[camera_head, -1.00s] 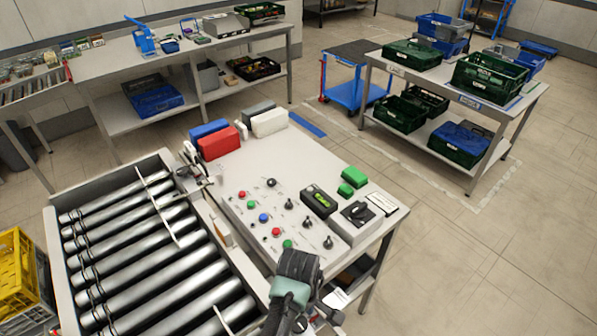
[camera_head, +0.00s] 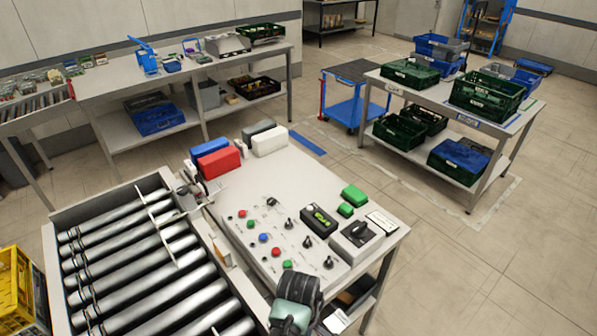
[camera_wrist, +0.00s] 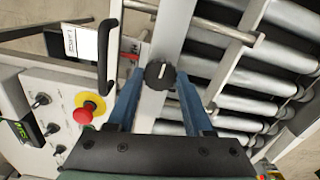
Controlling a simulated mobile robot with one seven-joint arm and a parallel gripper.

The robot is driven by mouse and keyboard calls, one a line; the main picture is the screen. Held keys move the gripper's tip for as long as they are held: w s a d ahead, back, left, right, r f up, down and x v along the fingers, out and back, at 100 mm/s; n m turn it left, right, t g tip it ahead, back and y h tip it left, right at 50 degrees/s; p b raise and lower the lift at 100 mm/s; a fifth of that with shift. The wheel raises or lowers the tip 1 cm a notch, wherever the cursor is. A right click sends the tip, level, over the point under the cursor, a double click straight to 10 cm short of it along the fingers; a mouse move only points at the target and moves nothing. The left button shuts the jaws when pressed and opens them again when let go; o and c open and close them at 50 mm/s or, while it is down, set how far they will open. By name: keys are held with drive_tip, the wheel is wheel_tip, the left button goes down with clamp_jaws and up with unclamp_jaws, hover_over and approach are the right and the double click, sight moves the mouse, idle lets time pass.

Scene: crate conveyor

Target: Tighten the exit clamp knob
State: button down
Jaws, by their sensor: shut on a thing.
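A round black knob with a pale line across its face (camera_wrist: 154,79) sits on a light metal rail beside the rollers in the wrist view. My gripper (camera_wrist: 161,75) has its two blue fingers on either side of this knob and is shut on it. The fingertips are at the knob's left and right sides. In the head view my dark arm (camera_head: 296,293) reaches in at the bottom edge, and the gripper and this knob are hidden or out of frame there.
Roller conveyor (camera_head: 137,260) lies left of a panel with coloured buttons and small black knobs (camera_head: 268,232). In the wrist view, a red button on a yellow base (camera_wrist: 87,108) and a black bar handle (camera_wrist: 108,52) stand left of my fingers. Open floor lies right.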

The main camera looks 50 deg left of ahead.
drive_tip(key=m+p, duration=0.1)
drive_tip(key=m, duration=0.3)
drive_tip(key=shift+r+m+p, duration=0.1)
drive_tip(key=shift+m+p, duration=0.2)
drive_tip(key=shift+m, duration=0.1)
drive_tip(key=m+p, duration=0.1)
drive_tip(key=m, duration=0.3)
drive_tip(key=m+p, duration=0.1)
drive_tip(key=m, duration=0.3)
drive_tip(key=shift+m, duration=2.3)
drive_tip(key=shift+c, duration=1.5)
unclamp_jaws()
